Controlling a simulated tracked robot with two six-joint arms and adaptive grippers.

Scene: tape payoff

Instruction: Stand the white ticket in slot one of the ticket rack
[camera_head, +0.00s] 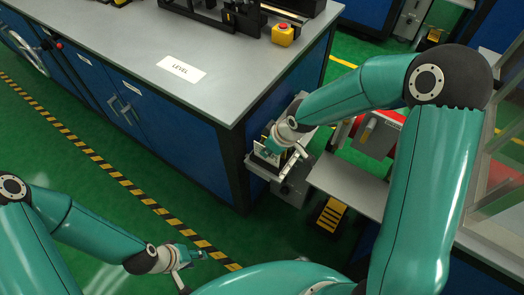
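My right gripper (279,150) reaches down at a small pale metal fixture (257,168) beside the corner of the grey bench. Small white and dark upright pieces (262,153) show right at its fingers. I cannot tell whether one of these is the white ticket, or whether the fixture is the ticket rack; no slots can be made out. Whether the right gripper is shut on anything is too small to tell. My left gripper (190,268) hangs low over the green floor at the bottom left, fingers spread and empty, far from the fixture.
The grey bench top (130,50) carries a flat white card reading LEVEL (181,69), a yellow box with a red button (283,34) and black equipment. A grey shelf (345,187) and a red item (386,117) lie right of the fixture. Green floor is open at left.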

